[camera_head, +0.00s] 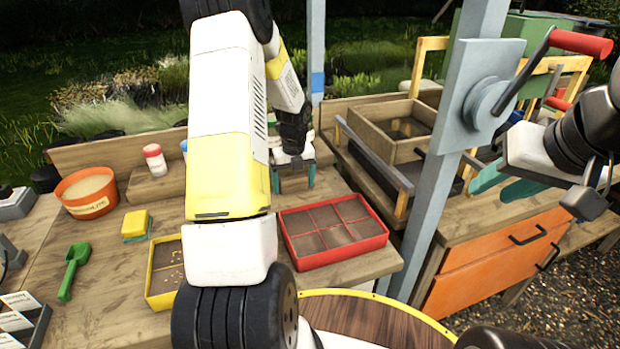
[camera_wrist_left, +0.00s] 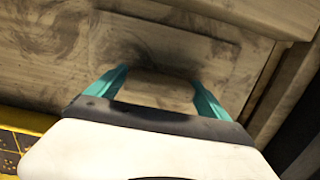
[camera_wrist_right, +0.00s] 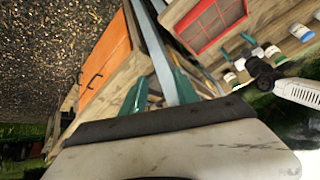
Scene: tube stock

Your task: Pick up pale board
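My left gripper (camera_head: 293,178) points down over the workbench behind the red tray, its teal fingers apart. In the left wrist view, a pale wooden piece (camera_wrist_left: 158,90), which seems to be the pale board, sits between the two fingers (camera_wrist_left: 157,85). Its sides are close to both fingers; I cannot tell whether they touch. The rest of it is hidden by the gripper body. A flat, light wooden rectangle (camera_wrist_left: 205,55) lies behind it. My right gripper (camera_head: 506,186) is open and empty, in the air beside the blue-grey post; its fingers also show in the right wrist view (camera_wrist_right: 160,92).
A red divided tray (camera_head: 335,232) and a yellow tray (camera_head: 163,275) stand at the bench front. An orange pot (camera_head: 88,192), green scoop (camera_head: 73,270) and sponge (camera_head: 136,223) are at left. The post (camera_head: 440,190) with a red-handled crank (camera_head: 580,43) stands near my right arm.

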